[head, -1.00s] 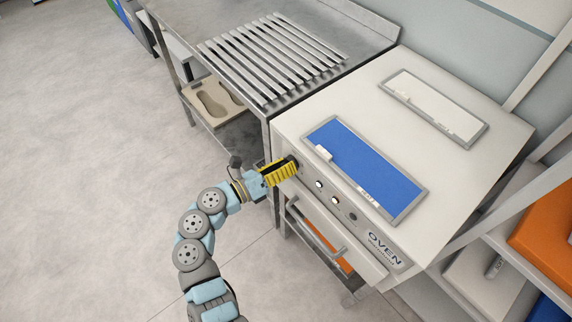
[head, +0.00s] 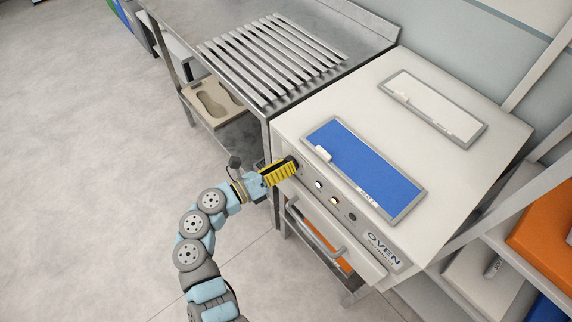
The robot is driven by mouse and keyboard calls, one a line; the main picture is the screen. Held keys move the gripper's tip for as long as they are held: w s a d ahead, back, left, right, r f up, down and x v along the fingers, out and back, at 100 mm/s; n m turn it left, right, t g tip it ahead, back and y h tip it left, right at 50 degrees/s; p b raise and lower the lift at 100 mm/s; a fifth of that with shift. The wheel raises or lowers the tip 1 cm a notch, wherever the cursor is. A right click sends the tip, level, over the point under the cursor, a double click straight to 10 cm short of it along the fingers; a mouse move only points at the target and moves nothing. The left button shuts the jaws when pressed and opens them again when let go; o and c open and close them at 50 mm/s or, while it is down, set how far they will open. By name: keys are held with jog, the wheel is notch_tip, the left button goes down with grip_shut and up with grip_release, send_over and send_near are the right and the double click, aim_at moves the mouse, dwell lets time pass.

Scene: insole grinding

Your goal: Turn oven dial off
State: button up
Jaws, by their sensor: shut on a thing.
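The white oven (head: 440,150) stands at the right of the head view, with a control panel along its front edge. My gripper (head: 291,164), with yellow and black fingers, reaches the left end of this panel. It is shut on the oven dial, which the fingers mostly hide, so I cannot tell the dial's angle. To the right on the panel are two pale round buttons or lights (head: 319,185) and a dark round one (head: 351,216). The oven's door handle (head: 318,232) is below the panel.
A blue framed panel (head: 375,175) and a white framed panel (head: 432,108) lie on the oven's top. A metal table with a slatted rack (head: 275,58) stands to the left. A shelf with an orange bin (head: 545,235) is at the right. The floor at left is clear.

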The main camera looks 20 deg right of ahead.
jog(key=shift+n+p, duration=0.75)
jog(key=shift+n, duration=0.25)
jog(key=n+p, duration=0.4)
jog(key=n, duration=0.1)
jog(key=shift+n+t, duration=0.3)
jog(key=n+p, duration=0.2)
jog(key=n, duration=0.1)
jog(key=shift+f+h, duration=0.15)
jog(key=shift+h, duration=0.25)
jog(key=shift+f+n+t+p, duration=0.1)
jog(key=shift+n+t+p, duration=0.35)
jog(key=shift+n, duration=0.25)
jog(key=shift+f, duration=0.1)
jog(key=o, duration=1.1)
jog(key=shift+o, duration=0.5)
jog(key=shift+r, duration=0.2)
jog(key=v, duration=1.2)
